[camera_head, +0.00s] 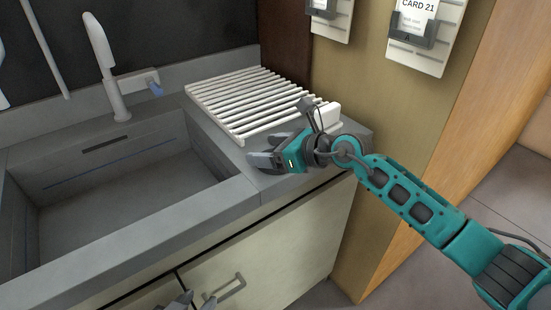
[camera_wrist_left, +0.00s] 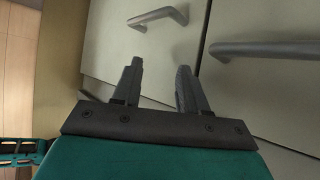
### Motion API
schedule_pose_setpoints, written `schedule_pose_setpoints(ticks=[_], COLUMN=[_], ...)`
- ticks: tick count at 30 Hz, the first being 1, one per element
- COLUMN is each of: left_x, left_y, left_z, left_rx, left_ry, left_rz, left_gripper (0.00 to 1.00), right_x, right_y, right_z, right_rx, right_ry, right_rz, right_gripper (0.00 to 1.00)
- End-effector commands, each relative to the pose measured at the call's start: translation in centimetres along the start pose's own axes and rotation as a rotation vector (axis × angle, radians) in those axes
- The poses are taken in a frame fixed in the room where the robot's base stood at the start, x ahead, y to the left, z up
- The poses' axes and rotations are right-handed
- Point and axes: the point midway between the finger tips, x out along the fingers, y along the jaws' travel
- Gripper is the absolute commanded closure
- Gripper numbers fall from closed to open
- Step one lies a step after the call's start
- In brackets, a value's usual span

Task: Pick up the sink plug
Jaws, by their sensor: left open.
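I cannot make out a sink plug in either view. My right gripper (camera_head: 264,153) is low over the grey counter, at the sink's right side and in front of the white drying rack. Its dark fingers blend with the counter, so I cannot tell how far apart they are or whether anything is between them. My left gripper (camera_head: 197,300) is at the bottom edge of the head view, in front of the cabinet. In the left wrist view its two fingers (camera_wrist_left: 160,66) are apart with nothing between them.
The grey sink basin (camera_head: 130,205) looks empty, with a white faucet (camera_head: 105,65) behind it. The white slatted rack (camera_head: 255,100) fills the back of the counter (camera_head: 225,150).

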Motion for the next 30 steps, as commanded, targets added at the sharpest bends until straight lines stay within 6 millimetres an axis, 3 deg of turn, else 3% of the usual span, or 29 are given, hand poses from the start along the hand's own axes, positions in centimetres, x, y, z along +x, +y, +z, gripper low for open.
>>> schedule_pose_setpoints(ticks=[2,20,30], left_x=[0.00,0.02,-0.24], left_y=[-0.02,-0.19,-0.17], left_z=[0.00,0.17,0.30], left_rx=[0.000,0.000,-0.001], left_ry=[0.000,-0.002,-0.009], left_rz=[0.000,-0.004,-0.004], left_gripper=[0.57,0.57,0.57], right_x=[-0.02,-0.02,-0.36], right_y=[0.00,0.00,-0.01], right_z=[-0.01,-0.26,0.50], right_rx=[0.000,0.001,0.000], right_ry=[0.000,0.005,0.007], right_rz=[0.000,0.001,0.001], right_gripper=[0.32,0.88,0.88])
